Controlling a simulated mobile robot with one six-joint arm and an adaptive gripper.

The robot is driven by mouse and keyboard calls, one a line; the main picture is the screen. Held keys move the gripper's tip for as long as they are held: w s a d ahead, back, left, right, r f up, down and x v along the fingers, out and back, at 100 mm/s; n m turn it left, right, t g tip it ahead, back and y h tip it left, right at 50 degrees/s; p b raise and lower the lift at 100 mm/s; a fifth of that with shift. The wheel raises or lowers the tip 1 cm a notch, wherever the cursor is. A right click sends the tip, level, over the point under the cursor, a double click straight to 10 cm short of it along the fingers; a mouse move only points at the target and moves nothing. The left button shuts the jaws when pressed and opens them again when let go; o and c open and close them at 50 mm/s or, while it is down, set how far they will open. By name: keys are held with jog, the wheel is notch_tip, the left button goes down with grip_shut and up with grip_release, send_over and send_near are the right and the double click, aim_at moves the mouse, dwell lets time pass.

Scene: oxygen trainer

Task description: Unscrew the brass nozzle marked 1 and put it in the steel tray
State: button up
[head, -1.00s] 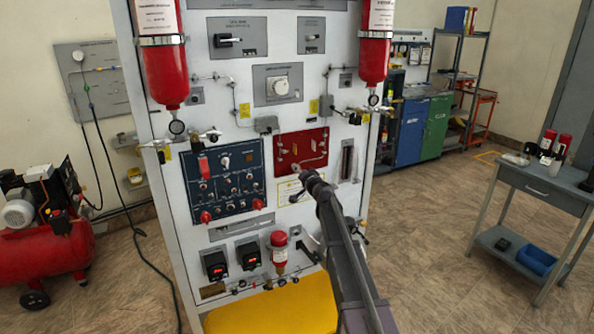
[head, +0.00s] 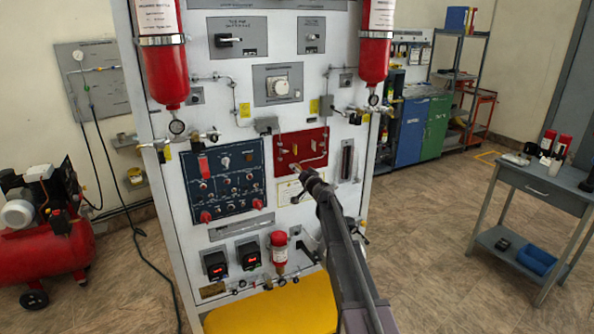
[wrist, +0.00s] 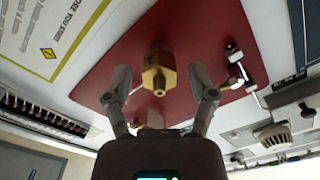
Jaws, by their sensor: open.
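In the wrist view a brass nozzle (wrist: 158,72) with a hex body stands out from the red panel (wrist: 105,75). My gripper (wrist: 160,96) is open, one finger on each side of the nozzle, with a visible gap on both sides. A second brass piece (wrist: 155,119) shows lower down, partly hidden by my gripper. No number is readable on either. I cannot make out a steel tray.
A blue switch panel (head: 228,180) is left of the red panel on the white trainer. Pipes and fittings (wrist: 238,70) stand out beside the nozzle. A grey cart (head: 550,185) at the right carries red cans and a blue bin (head: 537,260). Floor between trainer and cart is clear.

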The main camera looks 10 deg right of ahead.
jog(key=shift+s, duration=0.1)
jog(key=v, duration=0.3)
jog(key=shift+s+d, duration=0.15)
jog(key=shift+s, duration=0.1)
dwell(0.6)
jog(key=shift+m, duration=1.8)
jog(key=shift+m, duration=1.7)
